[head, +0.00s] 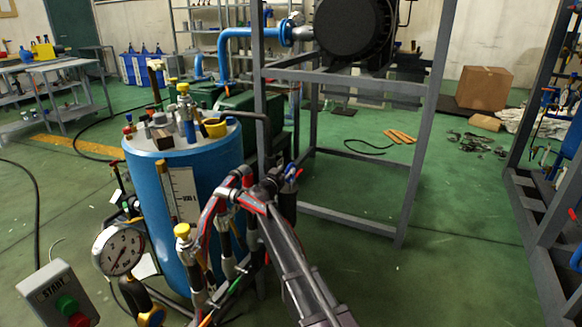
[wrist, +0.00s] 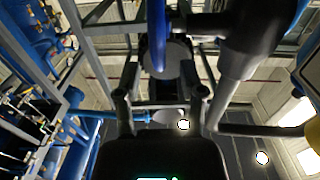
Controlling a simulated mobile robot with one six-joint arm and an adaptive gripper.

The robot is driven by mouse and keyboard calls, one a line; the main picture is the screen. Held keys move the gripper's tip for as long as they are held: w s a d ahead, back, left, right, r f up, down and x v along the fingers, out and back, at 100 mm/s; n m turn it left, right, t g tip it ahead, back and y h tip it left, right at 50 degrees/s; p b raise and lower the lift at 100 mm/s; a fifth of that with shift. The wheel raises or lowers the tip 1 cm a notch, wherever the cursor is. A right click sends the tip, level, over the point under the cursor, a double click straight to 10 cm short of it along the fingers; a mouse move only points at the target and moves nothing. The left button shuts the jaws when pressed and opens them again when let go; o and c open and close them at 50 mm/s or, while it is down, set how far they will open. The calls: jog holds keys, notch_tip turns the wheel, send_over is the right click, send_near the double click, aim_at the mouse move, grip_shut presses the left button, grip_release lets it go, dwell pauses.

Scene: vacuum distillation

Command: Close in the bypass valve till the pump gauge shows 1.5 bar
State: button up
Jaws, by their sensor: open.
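The round white pump gauge (head: 119,250) stands at the lower left in the head view; its needle is too small to read exactly. A valve with a blue and red handle (head: 292,173) sits beside my gripper (head: 268,188) on the pipework right of the blue tank. I cannot tell for sure that this is the bypass valve. In the wrist view my gripper (wrist: 161,94) is open, its two fingers apart. A blue bar (wrist: 157,35) and a grey round part (wrist: 166,60) show beyond the fingertips, between them in the picture. Contact cannot be told.
The blue tank (head: 165,215) with fittings on top stands left of my arm. A box with green and red buttons (head: 58,300) is at the lower left. A yellow-capped fitting (head: 182,231) rises near the arm.

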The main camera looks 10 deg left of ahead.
aim_at(291, 166)
jog(key=shift+x, duration=2.2)
grip_shut()
